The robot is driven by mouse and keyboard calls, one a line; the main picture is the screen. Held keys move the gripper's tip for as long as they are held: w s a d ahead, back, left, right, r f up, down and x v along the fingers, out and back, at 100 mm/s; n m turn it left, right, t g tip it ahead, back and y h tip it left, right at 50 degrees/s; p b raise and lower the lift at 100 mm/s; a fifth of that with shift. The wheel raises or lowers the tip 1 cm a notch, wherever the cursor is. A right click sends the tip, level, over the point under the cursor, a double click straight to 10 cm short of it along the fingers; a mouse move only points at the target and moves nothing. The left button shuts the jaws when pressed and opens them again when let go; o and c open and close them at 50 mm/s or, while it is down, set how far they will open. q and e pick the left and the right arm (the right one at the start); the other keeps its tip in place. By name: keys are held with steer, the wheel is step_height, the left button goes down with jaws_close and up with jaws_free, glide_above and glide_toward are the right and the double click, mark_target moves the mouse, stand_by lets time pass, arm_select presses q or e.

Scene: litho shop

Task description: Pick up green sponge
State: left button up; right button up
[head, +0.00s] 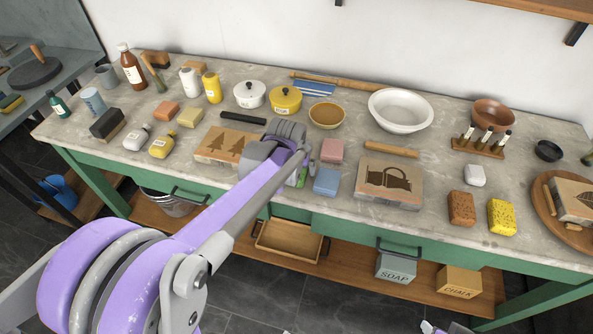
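My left arm reaches in from the lower left, and its gripper (298,172) points down at the table's middle, close to the front edge. A small green thing (302,182) shows beside and partly behind the gripper; it may be the green sponge, but most of it is hidden. I cannot tell whether the fingers touch it, or whether they are open or shut. A pink block (332,150) and a blue block (326,181) lie just right of the gripper. Only a small purple and grey part shows at the bottom edge; my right gripper is not seen.
Left of the gripper lies a tree-stencilled board (222,146); to the right is a jug-stencilled block (389,184). Behind stand a yellow pot (286,101) and a brown bowl (326,115). Brown (461,208) and yellow sponges (502,217) lie at right. Bare tabletop shows between them.

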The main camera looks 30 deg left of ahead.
mark_target(296, 168)
arm_select(q)
steer(key=shift+f, duration=0.15)
steer(key=shift+c, duration=0.2)
steer(key=c, duration=1.2)
step_height(296, 168, up, 11)
steer(key=p, duration=0.1)
steer(key=shift+f, duration=0.2)
steer(key=o, duration=0.7)
steer(key=c, duration=0.5)
